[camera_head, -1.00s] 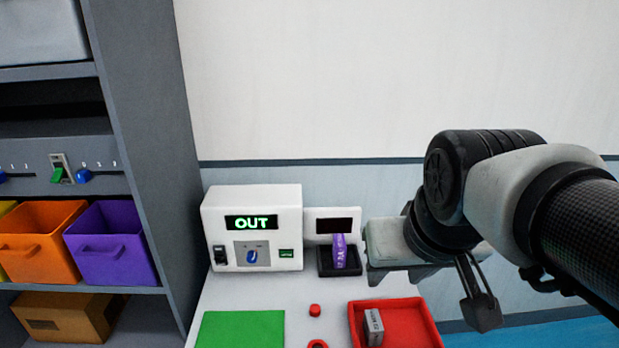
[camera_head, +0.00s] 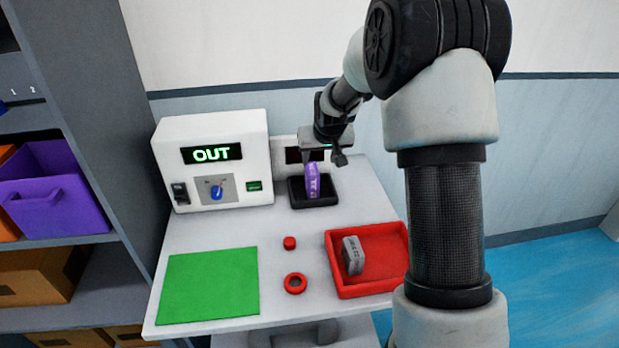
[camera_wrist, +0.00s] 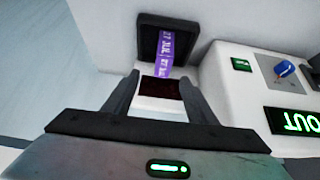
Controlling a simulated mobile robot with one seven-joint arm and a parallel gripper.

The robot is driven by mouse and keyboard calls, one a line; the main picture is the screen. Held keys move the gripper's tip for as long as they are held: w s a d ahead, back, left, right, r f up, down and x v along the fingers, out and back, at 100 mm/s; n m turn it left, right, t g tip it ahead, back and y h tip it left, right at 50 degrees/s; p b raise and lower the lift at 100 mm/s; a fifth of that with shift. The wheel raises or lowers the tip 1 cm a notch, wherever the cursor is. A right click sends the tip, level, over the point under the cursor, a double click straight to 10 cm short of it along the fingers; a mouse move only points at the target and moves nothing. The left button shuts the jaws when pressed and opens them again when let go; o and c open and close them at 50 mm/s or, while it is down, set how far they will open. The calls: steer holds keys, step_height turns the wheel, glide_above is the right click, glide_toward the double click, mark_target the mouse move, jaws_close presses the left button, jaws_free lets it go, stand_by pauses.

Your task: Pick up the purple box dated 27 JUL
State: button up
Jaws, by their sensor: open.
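The purple box (camera_head: 313,182) stands upright in a small black tray (camera_head: 316,202) below a dark display at the back of the table. In the wrist view the purple box (camera_wrist: 166,55) shows white date lettering that reads like 27 JUL. My gripper (camera_head: 325,155) is above and just behind the box in the head view. In the wrist view my gripper (camera_wrist: 160,90) has its two fingers spread apart, with the box beyond the gap between their tips. Nothing is held. The fingertips are partly hidden in the head view.
A white machine (camera_head: 213,160) reading OUT stands left of the black tray. A red tray (camera_head: 375,290) with a grey box (camera_head: 353,255) lies at front right. A green mat (camera_head: 210,285), a red button (camera_head: 290,243) and a red ring (camera_head: 295,283) lie in front.

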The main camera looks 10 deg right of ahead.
mark_target(315, 172)
steer(key=x, duration=1)
steer(key=shift+f, duration=0.2)
steer(key=shift+s+a+x, duration=0.1)
steer(key=shift+a+x, duration=0.1)
steer(key=shift+x, duration=1.15)
steer(key=shift+s+a+x, duration=0.15)
steer(key=shift+a+x, duration=0.05)
steer(key=shift+x, duration=1.15)
steer(key=shift+f, duration=0.15)
steer(key=c, duration=1.2)
jaws_close()
